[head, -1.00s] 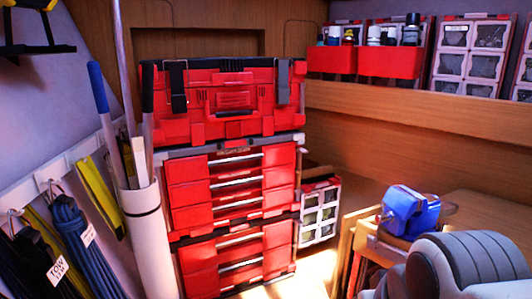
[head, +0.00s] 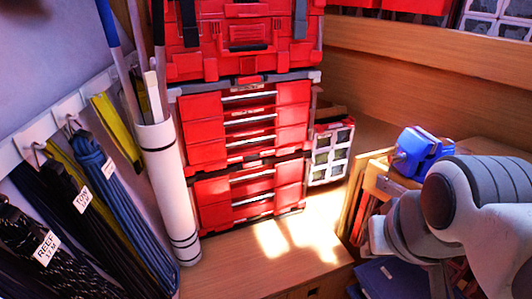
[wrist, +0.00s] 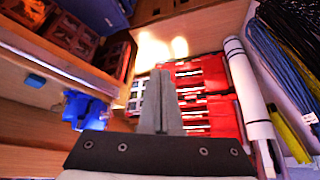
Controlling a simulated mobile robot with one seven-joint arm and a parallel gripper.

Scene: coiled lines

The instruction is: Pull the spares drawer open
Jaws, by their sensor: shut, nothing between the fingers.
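A stack of red drawers with pale handle bars stands against the back wall, with an upper drawer unit (head: 205,133) and a lower drawer unit (head: 212,205) in the head view. All these drawers look shut. Their small labels are too blurred to read, so I cannot tell which is the spares drawer. The red drawers also show in the wrist view (wrist: 215,75), upside down. My gripper (wrist: 159,74) is shut and empty in the wrist view, its fingers in front of the drawers in the picture; no contact shows. The head view does not show its fingertips clearly.
A white tube (head: 165,190) holding poles stands left of the drawers, beside hanging coiled lines (head: 120,205). A blue vise (head: 418,152) sits on the right bench near my arm. A red case (head: 240,40) tops the stack. The sunlit wooden surface (head: 235,268) before the drawers is clear.

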